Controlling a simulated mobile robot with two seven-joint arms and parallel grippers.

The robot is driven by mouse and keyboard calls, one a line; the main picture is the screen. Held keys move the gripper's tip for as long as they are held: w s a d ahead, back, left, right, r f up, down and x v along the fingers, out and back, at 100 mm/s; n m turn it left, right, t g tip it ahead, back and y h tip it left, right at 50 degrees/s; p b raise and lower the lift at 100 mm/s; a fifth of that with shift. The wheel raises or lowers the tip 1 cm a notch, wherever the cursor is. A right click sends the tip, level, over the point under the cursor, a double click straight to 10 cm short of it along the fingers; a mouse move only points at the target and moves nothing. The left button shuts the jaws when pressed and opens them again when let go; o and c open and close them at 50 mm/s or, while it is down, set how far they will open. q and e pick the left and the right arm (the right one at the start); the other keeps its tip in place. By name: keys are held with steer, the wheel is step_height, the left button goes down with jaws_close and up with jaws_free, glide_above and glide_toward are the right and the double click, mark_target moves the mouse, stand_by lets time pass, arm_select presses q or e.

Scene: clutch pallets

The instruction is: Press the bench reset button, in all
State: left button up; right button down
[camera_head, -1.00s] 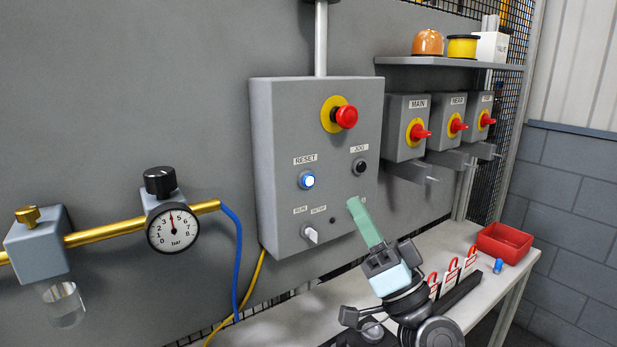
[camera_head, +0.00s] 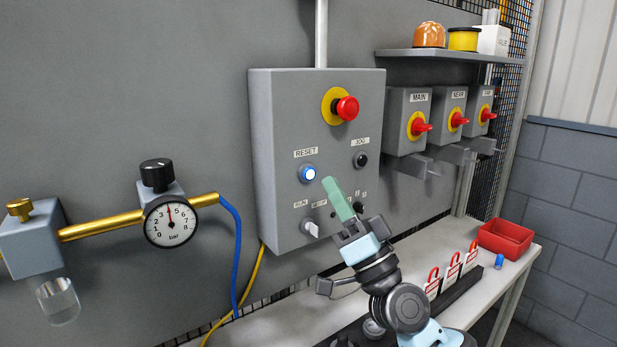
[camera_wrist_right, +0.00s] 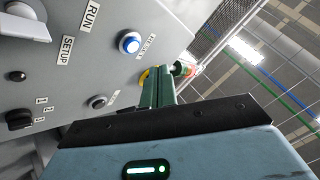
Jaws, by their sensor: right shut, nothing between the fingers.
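The reset button (camera_head: 308,174) is a blue-white lit round button under the RESET label on the grey control box (camera_head: 272,215). It also shows lit in the right wrist view (camera_wrist_right: 130,43). My right gripper (camera_head: 328,182) is shut and empty, its green fingers together. In the head view its tip is just right of and a little below the reset button. In the wrist view the fingers (camera_wrist_right: 158,88) stand apart from the button in the picture; the exact gap to the panel cannot be told. My left gripper is not in view.
A red emergency stop (camera_head: 347,108), a black JOG button (camera_head: 360,160) and a RUN/SETUP switch (camera_head: 311,228) share the box. Red-handled isolators (camera_head: 420,127) are on the right. A bench (camera_head: 445,245) with a red tray (camera_head: 506,239) stands below.

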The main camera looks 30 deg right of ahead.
mark_target(308, 173)
steer(key=w, duration=0.2)
steer(key=shift+w+a, duration=0.1)
steer(key=shift+w, duration=0.25)
stand_by(0.4)
steer(key=shift+w, duration=0.15)
stand_by(1.4)
steer(key=shift+w, duration=0.3)
steer(key=shift+w+b, duration=0.35)
steer(key=shift+w, duration=0.05)
stand_by(0.9)
stand_by(0.3)
steer(key=shift+s+p, duration=0.3)
steer(key=shift+s, duration=0.55)
steer(key=shift+s, duration=0.1)
